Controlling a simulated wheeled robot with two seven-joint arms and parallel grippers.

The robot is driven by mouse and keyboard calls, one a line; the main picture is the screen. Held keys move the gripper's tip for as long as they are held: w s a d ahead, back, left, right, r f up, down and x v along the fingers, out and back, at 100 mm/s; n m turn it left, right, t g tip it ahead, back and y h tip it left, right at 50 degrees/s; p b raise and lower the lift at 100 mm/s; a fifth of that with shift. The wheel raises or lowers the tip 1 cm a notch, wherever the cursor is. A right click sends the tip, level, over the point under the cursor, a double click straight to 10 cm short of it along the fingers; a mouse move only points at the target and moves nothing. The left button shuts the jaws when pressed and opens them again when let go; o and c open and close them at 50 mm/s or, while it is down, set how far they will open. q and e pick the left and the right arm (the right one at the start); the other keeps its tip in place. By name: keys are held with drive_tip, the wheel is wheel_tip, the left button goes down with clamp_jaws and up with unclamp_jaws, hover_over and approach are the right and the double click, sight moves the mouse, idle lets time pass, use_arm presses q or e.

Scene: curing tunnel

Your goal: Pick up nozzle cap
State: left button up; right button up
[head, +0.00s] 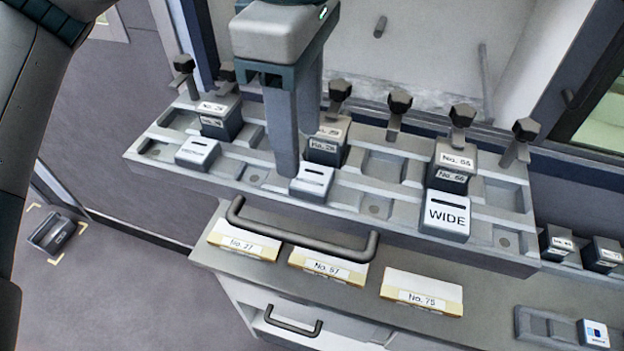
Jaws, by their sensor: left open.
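No part is labelled as a nozzle cap. My right gripper is out of view.
Black-knobbed posts (399,103) line the back of the rack (505,240). A dark bar handle (300,238) crosses its front. Labelled cards (421,293) lie on the counter below. More small blocks (602,254) stand at the right. A dark bin (52,234) is on the floor.

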sight(304, 174)
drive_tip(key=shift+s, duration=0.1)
use_arm(q)
drive_tip(key=shift+f, duration=0.3)
drive_tip(key=f, duration=0.3)
drive_tip(key=shift+s+d+b, duration=0.2)
drive_tip(key=shift+b, duration=0.1)
drive_tip(key=shift+f, duration=0.8)
drive_tip(key=c, duration=0.8)
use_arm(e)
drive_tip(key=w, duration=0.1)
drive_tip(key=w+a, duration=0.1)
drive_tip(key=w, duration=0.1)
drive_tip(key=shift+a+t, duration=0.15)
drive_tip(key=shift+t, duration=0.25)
